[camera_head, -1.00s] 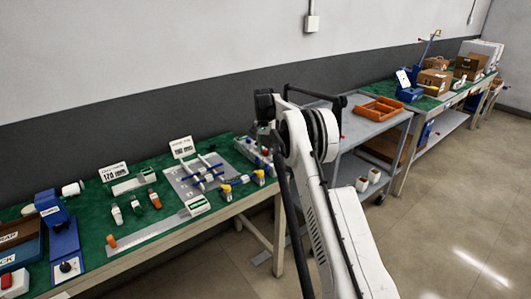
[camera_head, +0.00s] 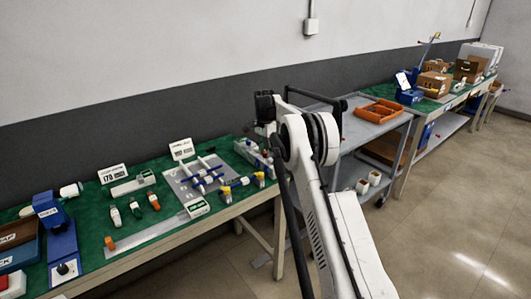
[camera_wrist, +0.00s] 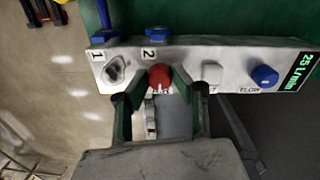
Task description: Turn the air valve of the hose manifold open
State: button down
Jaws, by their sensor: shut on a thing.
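The hose manifold is a pale metal block (camera_wrist: 203,56) across the wrist view, with a row of controls along it. A red round knob (camera_wrist: 160,76) sits below the printed 2, with a label under it that is partly covered. My gripper (camera_wrist: 158,84) has its two green-lined fingers on either side of this red knob and is shut on it. A blue knob (camera_wrist: 264,77) and a green display (camera_wrist: 300,71) reading 25 L/min are at the block's right end. In the head view my arm hides the gripper and part of the manifold (camera_head: 252,153).
Blue fittings (camera_wrist: 104,35) stick up from the block's far edge near the printed 1 and 2. A grey cart (camera_head: 352,130) with an orange tray (camera_head: 380,111) stands right of the green bench (camera_head: 85,205).

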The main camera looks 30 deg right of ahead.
aim_at(265, 152)
jog(key=c, duration=1.7)
grip_release()
jog(key=shift+c, duration=0.2)
notch_tip(265, 152, up, 12)
jog(key=shift+w, duration=0.15)
